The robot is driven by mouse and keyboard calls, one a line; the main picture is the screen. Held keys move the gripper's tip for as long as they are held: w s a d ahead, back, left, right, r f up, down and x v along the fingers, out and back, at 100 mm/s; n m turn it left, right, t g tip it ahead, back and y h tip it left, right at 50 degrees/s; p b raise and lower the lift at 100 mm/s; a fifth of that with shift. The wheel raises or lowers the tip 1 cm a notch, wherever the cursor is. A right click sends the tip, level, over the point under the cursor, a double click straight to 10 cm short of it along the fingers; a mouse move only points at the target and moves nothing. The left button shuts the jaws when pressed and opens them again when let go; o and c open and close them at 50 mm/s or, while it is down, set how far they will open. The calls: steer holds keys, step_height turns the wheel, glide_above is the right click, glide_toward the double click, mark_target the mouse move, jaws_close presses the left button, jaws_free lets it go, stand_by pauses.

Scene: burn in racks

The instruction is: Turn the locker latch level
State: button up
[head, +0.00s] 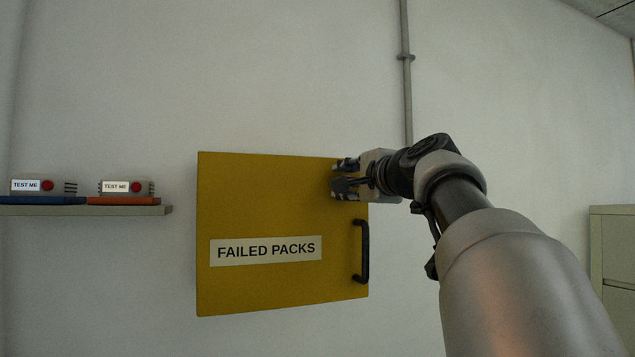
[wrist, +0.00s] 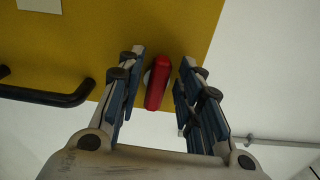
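The yellow locker door (head: 265,200) hangs on the wall with a "FAILED PACKS" label and a black handle (head: 362,251) at its right edge. In the wrist view a red latch (wrist: 157,82) sits on the yellow door (wrist: 120,30) near its edge. The latch lies between my gripper's open fingers (wrist: 160,85), with gaps on both sides, and runs roughly parallel to them. In the head view my gripper (head: 340,178) is at the door's upper right and hides the latch. The black handle (wrist: 50,94) is left of the fingers in the wrist view.
A shelf (head: 90,210) at the left holds two packs marked "TEST ME" on a blue tray (head: 45,201) and an orange tray (head: 124,201). A grey conduit (head: 407,70) runs down the wall above my arm. A pale cabinet (head: 612,245) stands at the right.

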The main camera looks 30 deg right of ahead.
steer(key=shift+s, duration=0.1)
steer(key=v, duration=0.7)
steer(key=shift+s, duration=0.15)
stand_by(0.4)
